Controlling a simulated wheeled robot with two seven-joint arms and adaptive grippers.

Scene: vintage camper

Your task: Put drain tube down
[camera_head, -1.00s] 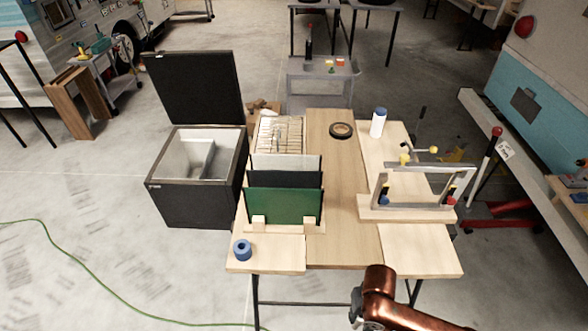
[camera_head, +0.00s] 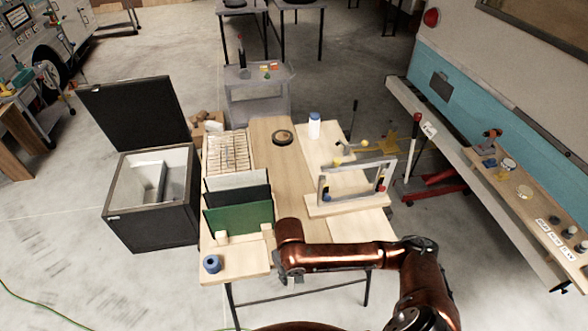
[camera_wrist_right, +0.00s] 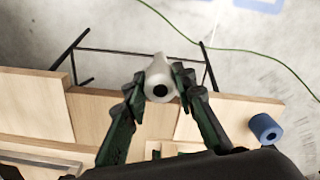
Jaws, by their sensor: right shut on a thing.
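The drain tube, a short pale grey tube with a dark round hole in its end (camera_wrist_right: 157,76), is held between the dark fingers of my right gripper (camera_wrist_right: 159,92) in the right wrist view. The gripper is shut on it, above the front edge of the wooden bench (camera_wrist_right: 232,108). In the head view my copper right arm reaches in from the right, its end at the bench's front edge; the tube cannot be made out there. My left gripper is not in view.
A metal frame (camera_head: 356,180) stands on the right. An open black cooler (camera_head: 152,228) is left of the bench. The bench's front right is bare.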

